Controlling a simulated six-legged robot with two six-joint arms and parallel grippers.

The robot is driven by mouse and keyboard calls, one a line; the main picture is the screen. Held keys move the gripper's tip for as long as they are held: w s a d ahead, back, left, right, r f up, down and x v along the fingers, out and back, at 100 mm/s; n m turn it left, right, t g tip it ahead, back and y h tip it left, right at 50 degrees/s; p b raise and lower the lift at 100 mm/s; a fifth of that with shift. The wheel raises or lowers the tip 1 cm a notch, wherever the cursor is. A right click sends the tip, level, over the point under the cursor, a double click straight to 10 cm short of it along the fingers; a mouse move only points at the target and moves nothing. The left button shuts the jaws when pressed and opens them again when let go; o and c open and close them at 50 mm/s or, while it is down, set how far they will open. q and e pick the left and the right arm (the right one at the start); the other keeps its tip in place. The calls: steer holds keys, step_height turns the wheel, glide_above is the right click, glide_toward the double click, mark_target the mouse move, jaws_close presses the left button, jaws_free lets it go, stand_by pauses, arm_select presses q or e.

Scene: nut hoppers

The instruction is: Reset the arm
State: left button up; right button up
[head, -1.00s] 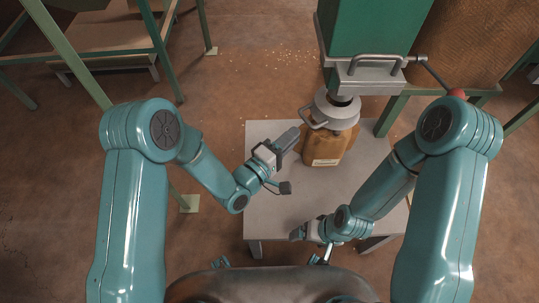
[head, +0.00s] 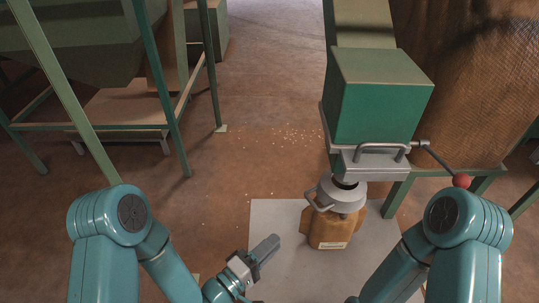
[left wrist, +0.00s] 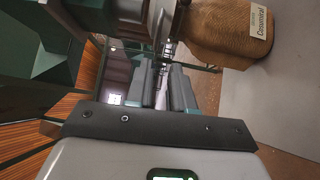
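My left gripper (head: 267,250) is over the left part of the pale table. It is empty, with its fingers a little apart in the left wrist view (left wrist: 166,88). It is to the left of the brown sack (head: 330,229) and apart from it. The sack stands under the grey spout of the green hopper (head: 378,98), with a grey collar (head: 343,194) around its top. The sack also shows in the left wrist view (left wrist: 228,30), with a white label. My right arm comes in at the lower right, and its gripper is below the picture's edge.
The pale table (head: 280,222) holds the sack and is otherwise bare where it shows. A lever with a red knob (head: 461,181) sticks out right of the spout. A green frame (head: 170,90) stands at left. Small pale bits lie on the floor (head: 300,140).

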arm_select(q)
steer(key=w+a+r+n+y+p, duration=0.1)
steer(key=a+r+p, duration=0.2)
steer(key=r+p, duration=0.25)
steer(key=a+f+g+y+p, duration=0.2)
steer(key=a+f+y+p, duration=0.2)
steer(key=a+y+p, duration=0.1)
steer(key=s+a+f+m+g+y, duration=0.1)
steer(key=s+f+m+g, duration=0.3)
steer(key=s, duration=0.4)
steer(key=s+a+f+m+g+y+p, duration=0.1)
steer(key=s+a+f+m+g+y, duration=0.1)
steer(key=s+a+f+m+g, duration=0.1)
steer(key=s+f+m+g, duration=0.1)
steer(key=s+f+g, duration=0.1)
steer(key=s+g, duration=0.1)
steer(key=shift+s+f+g, duration=0.2)
steer(key=shift+s+g, duration=0.1)
steer(key=shift+s, duration=0.55)
